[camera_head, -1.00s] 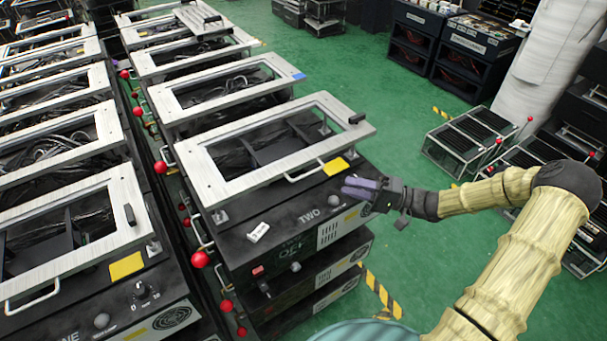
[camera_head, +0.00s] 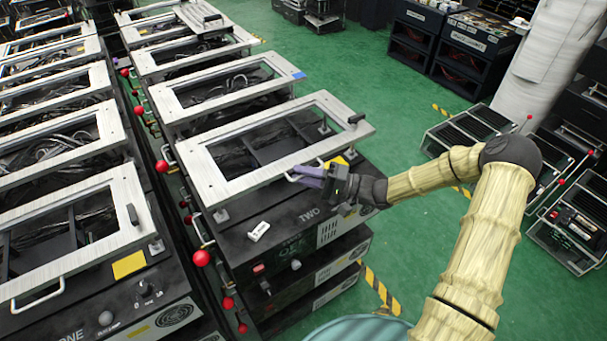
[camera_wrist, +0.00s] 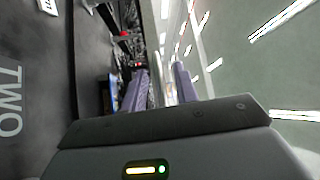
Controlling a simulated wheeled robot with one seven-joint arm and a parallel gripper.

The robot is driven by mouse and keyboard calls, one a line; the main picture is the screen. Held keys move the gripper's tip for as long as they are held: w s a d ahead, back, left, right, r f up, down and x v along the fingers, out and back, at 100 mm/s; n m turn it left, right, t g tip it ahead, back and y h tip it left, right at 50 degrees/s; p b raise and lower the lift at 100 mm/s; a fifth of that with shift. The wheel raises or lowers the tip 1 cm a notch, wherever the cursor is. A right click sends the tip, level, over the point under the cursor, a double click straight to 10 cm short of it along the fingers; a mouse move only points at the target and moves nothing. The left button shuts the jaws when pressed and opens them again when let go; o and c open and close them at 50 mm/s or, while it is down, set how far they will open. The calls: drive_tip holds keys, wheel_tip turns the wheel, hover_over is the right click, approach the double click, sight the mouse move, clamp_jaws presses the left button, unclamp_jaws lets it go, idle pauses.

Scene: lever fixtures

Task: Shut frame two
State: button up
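Frame two (camera_head: 235,185) is a pale metal rectangular frame over the black unit marked TWO (camera_head: 310,216). It stands raised above the unit, with a gap at its front edge. Its front handle (camera_head: 292,178) is partly hidden by my gripper. My gripper (camera_head: 308,174) is at the front edge of the frame, right at this handle. In the wrist view its two purple fingers (camera_wrist: 160,88) are apart, with a pale bar between them that looks like the handle. I cannot tell whether they touch it.
Unit ONE (camera_head: 85,250) with its own raised frame stands to the left. A red-knobbed lever (camera_head: 201,258) sticks out between the units. More framed units stand behind. Green floor (camera_head: 385,140) is open to the right, with low black racks (camera_head: 470,135) beyond.

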clamp_jaws()
wheel_tip(320, 180, up, 2)
drive_tip(key=shift+r+m+p, duration=0.1)
drive_tip(key=shift+m+p, duration=0.2)
drive_tip(key=shift+p, duration=0.75)
unclamp_jaws()
drive_tip(key=b+v, duration=0.2)
drive_tip(key=v, duration=1.5)
drive_tip(key=shift+d+r, duration=0.15)
drive_tip(key=shift+d, duration=0.1)
